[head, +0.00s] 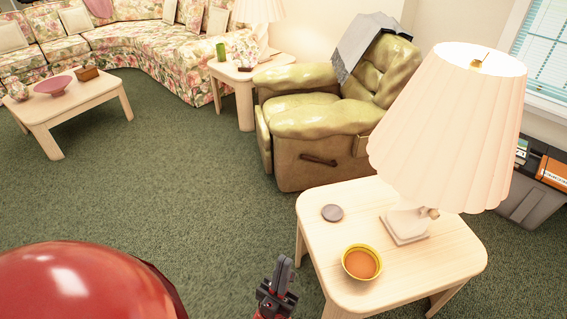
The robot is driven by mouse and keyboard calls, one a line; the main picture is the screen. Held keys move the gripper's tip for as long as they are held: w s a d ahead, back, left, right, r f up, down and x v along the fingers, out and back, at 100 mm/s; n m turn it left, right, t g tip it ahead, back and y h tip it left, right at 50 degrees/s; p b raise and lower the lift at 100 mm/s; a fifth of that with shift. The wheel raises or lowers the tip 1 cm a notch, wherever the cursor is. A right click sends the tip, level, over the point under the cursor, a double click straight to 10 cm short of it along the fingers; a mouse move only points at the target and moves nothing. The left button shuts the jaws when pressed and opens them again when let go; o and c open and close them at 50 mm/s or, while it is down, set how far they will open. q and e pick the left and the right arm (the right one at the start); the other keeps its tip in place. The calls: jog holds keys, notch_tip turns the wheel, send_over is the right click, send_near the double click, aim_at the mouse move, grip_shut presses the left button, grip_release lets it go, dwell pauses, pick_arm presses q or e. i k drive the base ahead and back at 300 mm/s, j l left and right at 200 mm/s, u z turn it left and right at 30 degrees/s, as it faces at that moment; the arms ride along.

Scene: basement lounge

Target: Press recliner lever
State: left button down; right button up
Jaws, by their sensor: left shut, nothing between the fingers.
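The recliner (300,121) is olive green with a tan side panel and stands upright past the near side table. Its lever (318,160) is a dark brown bar set low on the side that faces me. My left gripper (285,264) is at the bottom of the head view, pointing up, shut and empty. It is left of the near side table and well apart from the recliner and the lever. My right gripper is not in view.
The near side table (455,262) holds a lamp (450,125), a yellow bowl (361,262) and a grey disc (332,212). A grey blanket (362,45) hangs over the recliner's back. A coffee table (75,103) stands far left. Green carpet (185,170) between is clear.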

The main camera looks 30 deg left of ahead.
aim_at(318, 160)
jog(key=i+j, duration=0.1)
jog(key=j, duration=0.3)
jog(key=i+j, duration=0.15)
jog(key=j, duration=0.3)
jog(key=i+j, duration=0.1)
jog(key=j, duration=0.3)
jog(key=i+j, duration=0.1)
jog(key=j, duration=0.35)
jog(key=i+j, duration=0.15)
jog(key=j, duration=0.25)
jog(key=i+j, duration=0.1)
jog(key=j, duration=0.35)
jog(key=i+j, duration=0.6)
jog(key=i, duration=0.15)
jog(key=i+j, duration=0.55)
jog(key=i, duration=0.15)
jog(key=i+z, duration=0.05)
